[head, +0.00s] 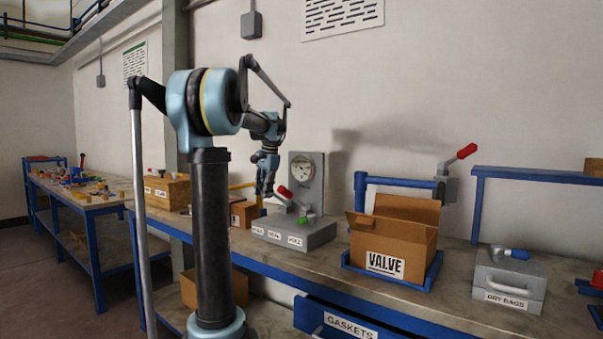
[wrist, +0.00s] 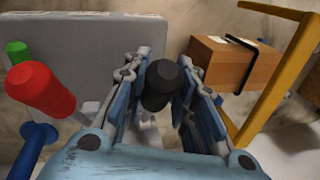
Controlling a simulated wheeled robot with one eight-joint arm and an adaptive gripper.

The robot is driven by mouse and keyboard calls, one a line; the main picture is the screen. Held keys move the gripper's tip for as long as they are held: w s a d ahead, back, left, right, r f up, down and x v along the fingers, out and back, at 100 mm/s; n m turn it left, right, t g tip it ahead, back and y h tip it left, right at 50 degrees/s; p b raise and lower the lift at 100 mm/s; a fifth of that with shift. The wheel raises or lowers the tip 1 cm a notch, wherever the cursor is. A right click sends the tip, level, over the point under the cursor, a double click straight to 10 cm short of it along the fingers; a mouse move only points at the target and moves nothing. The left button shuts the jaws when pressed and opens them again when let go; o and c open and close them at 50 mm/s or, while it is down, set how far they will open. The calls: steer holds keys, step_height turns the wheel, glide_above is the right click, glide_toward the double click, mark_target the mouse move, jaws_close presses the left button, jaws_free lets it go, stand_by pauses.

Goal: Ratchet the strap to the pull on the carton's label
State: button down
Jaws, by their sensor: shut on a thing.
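A small brown carton (wrist: 233,66) lies at the upper right of the wrist view with a black strap (wrist: 236,92) around it. It also shows in the head view (head: 240,216), partly behind my arm; its label is too small to read. My gripper (wrist: 167,92) is shut on a black rounded grip (wrist: 160,84), with a finger on each side of it. In the head view my gripper (head: 264,192) hangs just above the left end of a grey block (head: 318,234). What the black grip joins below is mostly hidden.
The grey block carries a red-handled lever (wrist: 42,88), a green knob (wrist: 17,49) and a round gauge (head: 301,168). A yellow frame (wrist: 282,82) stands beside the small carton. An open VALVE carton (head: 393,240) stands to the right on the bench.

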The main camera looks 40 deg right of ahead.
steer(key=shift+d+r, duration=0.1)
stand_by(0.6)
steer(key=f, duration=0.2)
steer(key=a+f, duration=0.1)
steer(key=f, duration=0.1)
steer(key=s+a+f, duration=0.1)
steer(key=f, duration=0.1)
steer(key=shift+a+f, duration=0.15)
steer(key=shift+f, duration=0.2)
steer(key=r, duration=0.2)
steer(key=d+r, duration=0.1)
steer(key=r, duration=0.1)
steer(key=d+r, duration=0.1)
steer(key=r, duration=0.1)
steer(key=shift+w, duration=0.4)
steer(key=shift+d+r, duration=0.2)
steer(key=shift+r, duration=0.15)
steer(key=shift+w, duration=0.15)
steer(key=c, duration=1.3)
jaws_free()
steer(key=shift+r, duration=0.1)
